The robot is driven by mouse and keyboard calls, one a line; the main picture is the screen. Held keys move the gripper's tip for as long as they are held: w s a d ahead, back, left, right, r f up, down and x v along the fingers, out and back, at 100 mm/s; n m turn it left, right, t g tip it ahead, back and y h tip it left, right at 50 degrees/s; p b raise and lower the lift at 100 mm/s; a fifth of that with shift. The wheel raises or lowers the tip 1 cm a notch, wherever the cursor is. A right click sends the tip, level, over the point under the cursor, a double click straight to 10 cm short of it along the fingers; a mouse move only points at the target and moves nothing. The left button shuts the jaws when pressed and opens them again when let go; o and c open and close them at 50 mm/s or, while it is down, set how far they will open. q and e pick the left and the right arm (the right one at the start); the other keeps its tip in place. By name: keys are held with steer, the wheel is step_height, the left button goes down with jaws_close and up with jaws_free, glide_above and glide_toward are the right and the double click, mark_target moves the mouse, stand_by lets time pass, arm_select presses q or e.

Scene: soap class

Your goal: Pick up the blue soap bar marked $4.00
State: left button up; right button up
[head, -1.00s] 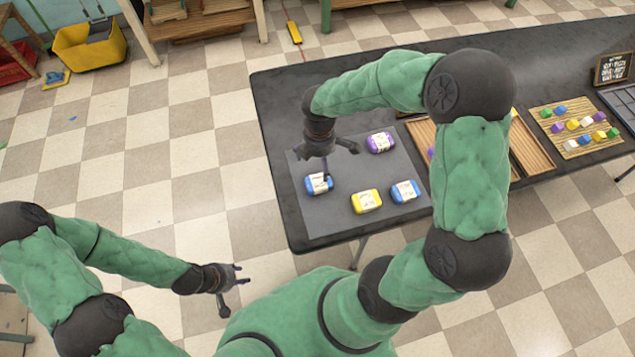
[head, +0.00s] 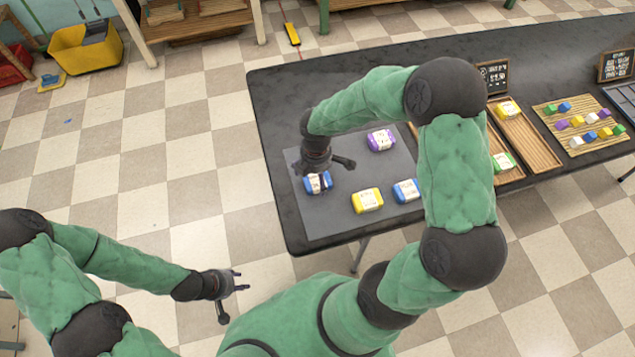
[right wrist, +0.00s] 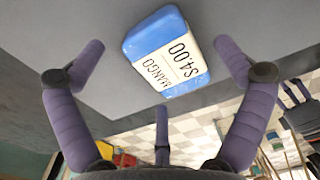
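The blue soap bar (head: 318,183) lies on the grey mat (head: 335,215) at the left of the table. Its white label reads MANGO and $4.00 in the right wrist view (right wrist: 165,52). My right gripper (head: 322,170) is open and hovers over this bar, hiding part of it in the head view. In the right wrist view its spread fingers (right wrist: 160,75) stand apart on either side of the bar, not visibly touching it. A second blue bar (head: 406,191) lies further right on the mat; its price is not readable. My left gripper (head: 228,288) is open and empty, away from the table.
A yellow bar (head: 367,200) and a purple bar (head: 381,140) also lie on the mat. To the right are wooden trays (head: 528,140) with soaps, a slatted mat (head: 560,125) with small coloured blocks, and two small price boards (head: 493,76). My right arm hides part of the table.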

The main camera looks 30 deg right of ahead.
steer(key=c, duration=1.1)
steer(key=shift+r, duration=0.1)
